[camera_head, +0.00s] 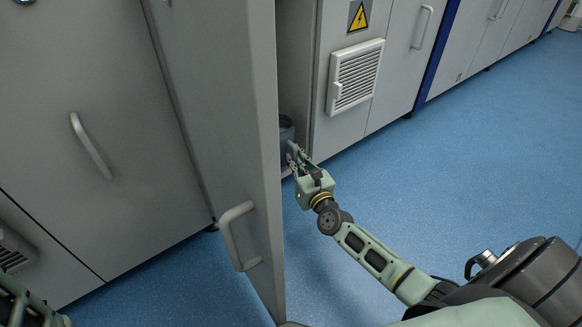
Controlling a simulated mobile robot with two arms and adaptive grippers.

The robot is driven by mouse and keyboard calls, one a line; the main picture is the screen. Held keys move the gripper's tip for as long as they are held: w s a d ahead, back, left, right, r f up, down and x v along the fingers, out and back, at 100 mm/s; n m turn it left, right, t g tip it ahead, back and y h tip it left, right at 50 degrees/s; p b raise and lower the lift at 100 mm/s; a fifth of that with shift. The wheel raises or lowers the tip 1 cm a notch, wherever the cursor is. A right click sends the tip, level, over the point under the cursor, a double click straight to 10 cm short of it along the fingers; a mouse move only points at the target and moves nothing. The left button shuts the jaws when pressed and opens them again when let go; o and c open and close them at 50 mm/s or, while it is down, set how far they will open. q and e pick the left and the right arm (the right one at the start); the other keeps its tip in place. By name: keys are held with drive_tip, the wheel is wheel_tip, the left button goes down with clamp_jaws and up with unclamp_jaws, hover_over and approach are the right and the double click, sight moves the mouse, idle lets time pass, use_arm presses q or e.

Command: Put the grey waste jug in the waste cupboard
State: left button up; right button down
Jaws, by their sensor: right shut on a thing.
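The grey waste jug (287,134) shows in part behind the edge of an open cupboard door. It is at the opening of the waste cupboard (296,60), low down near the floor. My right gripper (293,158) is shut on the jug, and its arm reaches in from the lower right. The door hides most of the jug and the cupboard's inside, so I cannot tell how far in the jug stands or whether it rests on the cupboard's bottom. Part of my left arm (25,305) shows at the lower left corner; its gripper is out of view.
The open grey door (225,120) with its handle (232,238) stands close left of my right gripper. A cabinet with a vent grille (355,76) and a yellow warning sign (359,17) is right of the opening. The blue floor (450,170) on the right is clear.

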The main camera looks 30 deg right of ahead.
drive_tip(key=shift+w+d+b, duration=0.15)
drive_tip(key=shift+w+b, duration=0.15)
drive_tip(key=shift+w, duration=0.95)
wheel_tip(320, 180, down, 4)
drive_tip(key=b, duration=0.3)
drive_tip(key=shift+w+r, duration=0.1)
drive_tip(key=shift+r, duration=0.15)
drive_tip(key=shift+f, duration=0.15)
drive_tip(key=c, duration=1.8)
unclamp_jaws()
drive_tip(key=shift+c, duration=0.2)
